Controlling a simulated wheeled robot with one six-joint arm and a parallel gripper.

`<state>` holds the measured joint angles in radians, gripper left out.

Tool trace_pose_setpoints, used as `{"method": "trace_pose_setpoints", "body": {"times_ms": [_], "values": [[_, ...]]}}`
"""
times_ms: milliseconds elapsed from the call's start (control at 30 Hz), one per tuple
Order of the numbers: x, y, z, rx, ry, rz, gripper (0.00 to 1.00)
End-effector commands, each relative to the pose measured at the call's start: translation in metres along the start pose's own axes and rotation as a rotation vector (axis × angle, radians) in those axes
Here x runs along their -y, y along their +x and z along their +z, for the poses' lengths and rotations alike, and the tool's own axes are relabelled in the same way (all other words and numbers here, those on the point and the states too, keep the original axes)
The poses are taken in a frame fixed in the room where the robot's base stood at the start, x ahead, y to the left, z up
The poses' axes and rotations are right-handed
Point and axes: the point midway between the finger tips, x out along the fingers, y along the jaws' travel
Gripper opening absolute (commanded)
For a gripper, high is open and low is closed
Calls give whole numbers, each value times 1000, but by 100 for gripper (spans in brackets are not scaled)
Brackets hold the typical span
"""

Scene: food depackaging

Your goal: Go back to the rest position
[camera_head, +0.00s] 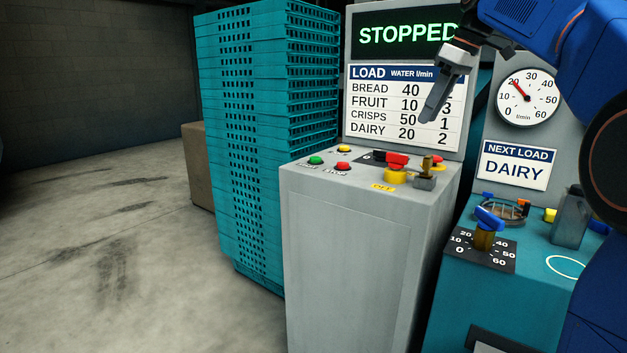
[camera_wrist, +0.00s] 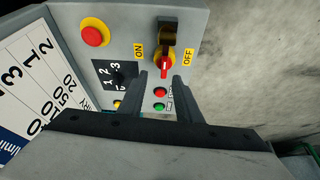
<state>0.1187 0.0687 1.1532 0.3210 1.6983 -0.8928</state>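My gripper (camera_head: 431,117) hangs above the grey console (camera_head: 345,255), in front of the load board (camera_head: 400,140), its fingers angled down. In the wrist view its two fingers (camera_wrist: 161,76) are apart, with nothing seen between them but the console top behind. A red and yellow switch (camera_wrist: 166,64) sits between ON and OFF labels just beyond the fingertips in that view. No contact with it is visible.
A tall teal crate stack (camera_head: 265,130) stands left of the console. The STOPPED display (camera_head: 400,34) is lit green above the board. A teal unit (camera_head: 480,295) with a blue-handled dial (camera_head: 488,218) and a gauge (camera_head: 528,97) stands at right. Open floor (camera_head: 110,240) lies left.

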Motion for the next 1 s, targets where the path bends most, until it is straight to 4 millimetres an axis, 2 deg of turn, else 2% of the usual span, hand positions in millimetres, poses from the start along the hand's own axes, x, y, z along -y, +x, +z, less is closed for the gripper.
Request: {"method": "trace_pose_setpoints", "body": {"times_ms": [167,367,667,1000], "values": [[20,7,17,5,65,22,31],[55,25,53,14,180,63,31],[115,71,128,23,374,142,31],[183,143,228,12,566,231,31]]}}
